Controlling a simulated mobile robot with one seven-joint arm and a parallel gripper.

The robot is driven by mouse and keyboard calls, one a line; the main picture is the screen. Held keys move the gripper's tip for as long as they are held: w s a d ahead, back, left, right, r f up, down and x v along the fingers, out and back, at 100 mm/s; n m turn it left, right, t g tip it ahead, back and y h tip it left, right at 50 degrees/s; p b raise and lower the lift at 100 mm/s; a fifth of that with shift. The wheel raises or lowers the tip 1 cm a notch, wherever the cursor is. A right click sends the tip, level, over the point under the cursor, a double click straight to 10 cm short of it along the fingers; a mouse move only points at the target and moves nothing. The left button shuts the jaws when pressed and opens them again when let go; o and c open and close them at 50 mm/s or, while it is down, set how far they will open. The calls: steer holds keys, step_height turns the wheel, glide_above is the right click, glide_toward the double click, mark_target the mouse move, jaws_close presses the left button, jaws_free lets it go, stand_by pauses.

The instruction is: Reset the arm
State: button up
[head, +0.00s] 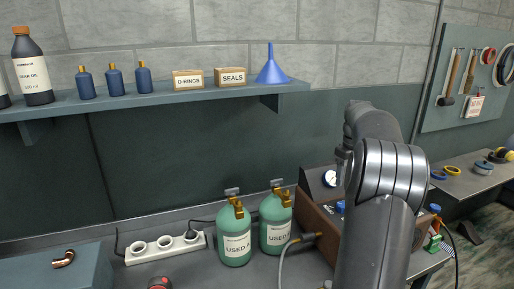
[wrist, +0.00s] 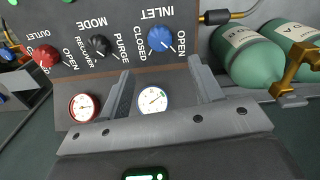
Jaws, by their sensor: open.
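My gripper (wrist: 163,82) is open and empty in the wrist view, its two fingers apart in front of a dark control panel (wrist: 125,62). The panel appears upside down there, with a blue INLET knob (wrist: 160,38), a black MODE knob (wrist: 100,45) and a red OUTLET knob (wrist: 46,55). A blue-rimmed gauge (wrist: 153,98) shows between the fingers and a red-rimmed gauge (wrist: 84,107) to their left. In the head view my arm rises at the right and hides most of the machine (head: 318,182); I cannot make out the fingertips there.
Two green cylinders marked USED (head: 235,238) (head: 275,222) stand left of the machine, with a hose (head: 285,258) nearby. A shelf (head: 180,95) holds bottles, boxes and a blue funnel (head: 270,66). A tool board (head: 465,80) hangs at right.

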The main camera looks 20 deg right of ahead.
steer(key=s+a+r+t, duration=0.1)
steer(key=s+a+r, duration=0.2)
steer(key=a, duration=0.5)
steer(key=s+a+r+h, duration=0.1)
steer(key=s+a+r, duration=0.1)
steer(key=a, duration=0.6)
steer(key=s+a+r+t, duration=0.1)
steer(key=s+a+r, duration=0.2)
steer(key=a, duration=0.5)
steer(key=s+a+f+t, duration=0.1)
steer(key=s+a+f, duration=0.3)
steer(key=s+a, duration=0.3)
steer(key=s+a+f+m+t+y, duration=0.1)
steer(key=s+a+f+t, duration=0.1)
steer(key=s+a, duration=0.6)
steer(key=s+f, duration=0.1)
steer(key=s, duration=0.2)
steer(key=shift+s+a+f+m+t, duration=0.15)
steer(key=shift+a+f+m+t, duration=0.15)
steer(key=shift+f, duration=0.1)
